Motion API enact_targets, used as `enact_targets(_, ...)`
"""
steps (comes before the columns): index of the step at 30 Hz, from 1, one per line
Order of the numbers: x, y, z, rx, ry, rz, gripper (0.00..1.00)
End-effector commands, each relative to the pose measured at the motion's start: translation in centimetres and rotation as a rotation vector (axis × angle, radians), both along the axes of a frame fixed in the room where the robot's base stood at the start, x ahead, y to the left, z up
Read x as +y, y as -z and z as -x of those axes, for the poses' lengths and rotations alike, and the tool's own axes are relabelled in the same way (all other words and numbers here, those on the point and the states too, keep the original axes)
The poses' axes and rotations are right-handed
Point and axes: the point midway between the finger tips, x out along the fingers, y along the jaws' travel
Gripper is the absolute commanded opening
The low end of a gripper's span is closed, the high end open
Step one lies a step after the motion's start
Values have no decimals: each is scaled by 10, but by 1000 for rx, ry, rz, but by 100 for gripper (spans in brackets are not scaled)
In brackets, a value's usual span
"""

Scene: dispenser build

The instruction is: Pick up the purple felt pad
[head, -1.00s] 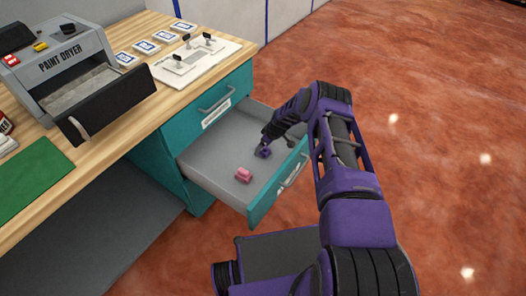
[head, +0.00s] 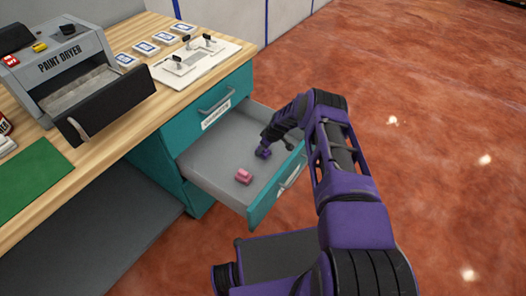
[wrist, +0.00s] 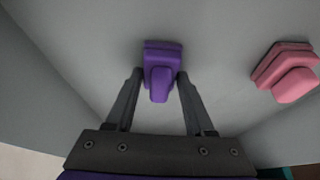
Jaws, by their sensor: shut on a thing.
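The purple felt pad (wrist: 162,72) is a small block with a raised grip, inside the open drawer (head: 205,165). My gripper (wrist: 160,88) has its two fingers on either side of the pad's grip and is shut on it. In the head view the purple pad (head: 263,152) shows at the tip of my gripper (head: 266,146), low in the drawer. I cannot tell whether the pad still touches the drawer floor. A pink pad (head: 243,176) of like shape lies apart in the drawer, and it also shows at the right in the wrist view (wrist: 287,72).
The drawer's grey walls and teal front (head: 275,190) stand around my gripper. Above is the wooden counter (head: 100,185) with a paint dryer (head: 70,60), a green mat (head: 30,175), several small cards and a white board (head: 198,62) with small dark-handled pieces.

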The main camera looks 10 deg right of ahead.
Motion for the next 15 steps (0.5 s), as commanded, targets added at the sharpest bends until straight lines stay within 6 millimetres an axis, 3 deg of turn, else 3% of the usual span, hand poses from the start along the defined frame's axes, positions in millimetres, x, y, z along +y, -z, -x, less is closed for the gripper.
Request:
enact_targets(7, 0, -12, -1, -1, -1, 0, 0)
enact_targets(15, -1, -65, -1, -2, -1, 1, 0)
